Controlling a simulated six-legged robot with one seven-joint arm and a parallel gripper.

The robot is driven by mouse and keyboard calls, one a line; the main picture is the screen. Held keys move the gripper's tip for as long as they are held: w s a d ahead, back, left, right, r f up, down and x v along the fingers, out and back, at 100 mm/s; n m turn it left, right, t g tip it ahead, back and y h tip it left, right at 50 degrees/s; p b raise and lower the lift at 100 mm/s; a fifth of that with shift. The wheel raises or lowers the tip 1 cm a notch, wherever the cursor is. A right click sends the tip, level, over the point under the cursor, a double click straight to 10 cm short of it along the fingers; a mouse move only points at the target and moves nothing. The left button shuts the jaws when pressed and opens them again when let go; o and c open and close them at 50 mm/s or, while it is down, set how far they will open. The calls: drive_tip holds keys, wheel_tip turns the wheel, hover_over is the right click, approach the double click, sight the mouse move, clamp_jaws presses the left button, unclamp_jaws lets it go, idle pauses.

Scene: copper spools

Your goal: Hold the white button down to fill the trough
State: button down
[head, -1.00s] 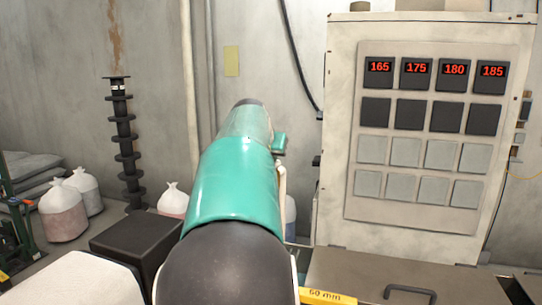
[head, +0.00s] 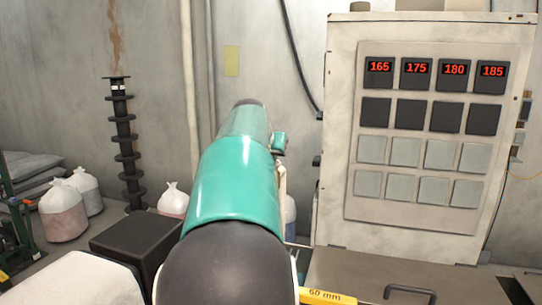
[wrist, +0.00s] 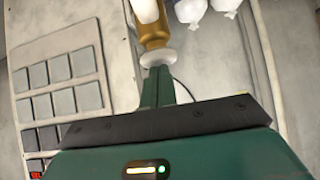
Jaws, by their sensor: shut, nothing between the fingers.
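In the wrist view, my gripper (wrist: 158,74) is shut, its narrow green fingers together and pointing up the picture. Right at the fingertips is a round white button (wrist: 158,57), at the end of a brass-coloured cylinder (wrist: 153,30). The fingertips overlap the button's lower edge in the picture; I cannot tell whether they touch it or how far it is pressed. In the head view my teal arm hides the gripper and the button. I cannot make out the trough in either view.
A pale control cabinet (head: 339,150) with red number displays (head: 416,68) stands at the right of the head view. White bags (head: 63,212) and a dark ribbed post (head: 125,150) stand at the left. A black box (head: 135,243) lies beside my arm.

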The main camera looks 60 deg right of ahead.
drive_tip(key=shift+w+f, duration=0.1)
drive_tip(key=shift+f, duration=0.3)
idle(0.5)
drive_tip(key=s+a+r, duration=0.1)
drive_tip(key=a+r, duration=0.7)
drive_tip(key=r, duration=0.3)
drive_tip(key=shift+s, duration=0.25)
drive_tip(key=shift+s+r, duration=0.1)
